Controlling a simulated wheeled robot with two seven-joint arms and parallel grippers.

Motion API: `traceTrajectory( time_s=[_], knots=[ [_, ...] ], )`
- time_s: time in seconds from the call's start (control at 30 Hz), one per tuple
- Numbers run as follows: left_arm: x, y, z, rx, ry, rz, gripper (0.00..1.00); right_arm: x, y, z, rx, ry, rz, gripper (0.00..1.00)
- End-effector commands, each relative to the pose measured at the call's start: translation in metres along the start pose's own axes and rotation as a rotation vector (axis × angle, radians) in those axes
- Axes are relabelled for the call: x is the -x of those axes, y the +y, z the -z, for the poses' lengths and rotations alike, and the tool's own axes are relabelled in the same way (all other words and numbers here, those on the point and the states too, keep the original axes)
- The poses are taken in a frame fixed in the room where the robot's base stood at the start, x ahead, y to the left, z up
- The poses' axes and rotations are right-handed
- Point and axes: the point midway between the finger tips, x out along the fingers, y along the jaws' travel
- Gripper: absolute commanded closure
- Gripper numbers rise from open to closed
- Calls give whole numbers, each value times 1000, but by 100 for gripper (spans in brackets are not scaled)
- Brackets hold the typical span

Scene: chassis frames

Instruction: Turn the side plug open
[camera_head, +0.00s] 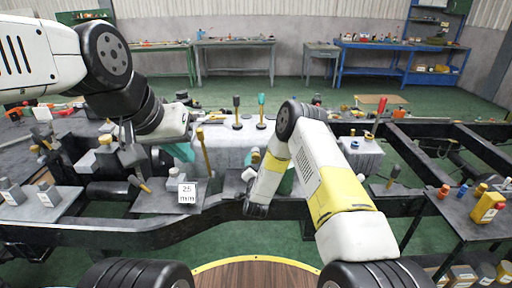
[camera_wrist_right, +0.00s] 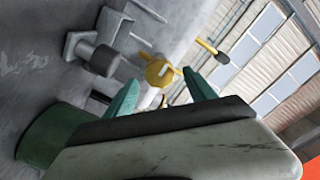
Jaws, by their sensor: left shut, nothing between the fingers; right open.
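A yellow round plug with small tabs (camera_wrist_right: 158,72) shows in the right wrist view, on the side of a grey metal body (camera_wrist_right: 50,45). I take it to be the side plug. My right gripper (camera_wrist_right: 163,90) is open, with its two teal fingers on either side of the plug in the picture; I cannot tell whether they touch it. In the head view my right forearm hides the plug and most of the right gripper. My left gripper (camera_head: 180,152) is shut and empty, above the chassis on the left, away from the plug.
A dark chassis frame (camera_head: 130,234) crosses the head view, with grey blocks and upright-handled tools on it. A white card marked 25 (camera_head: 187,193) stands in front. A side table (camera_head: 470,215) with bottles is at right. In the wrist view, a grey cylinder (camera_wrist_right: 104,60) sits near the plug.

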Motion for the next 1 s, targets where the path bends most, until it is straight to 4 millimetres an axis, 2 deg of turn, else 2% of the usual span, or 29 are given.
traceTrajectory(
  time_s=[0.2,0.4,0.77,1.0],
  knots=[
    [0,0,0,0,0,0,100,-37,0,1,0,3,1,36],
    [0,0,0,0,0,0,100,-60,0,1,1,2,1,36],
    [0,0,0,0,0,0,100,-66,0,1,1,1,0,36],
    [0,0,0,0,0,0,100,-66,0,1,1,1,0,83]
  ],
)
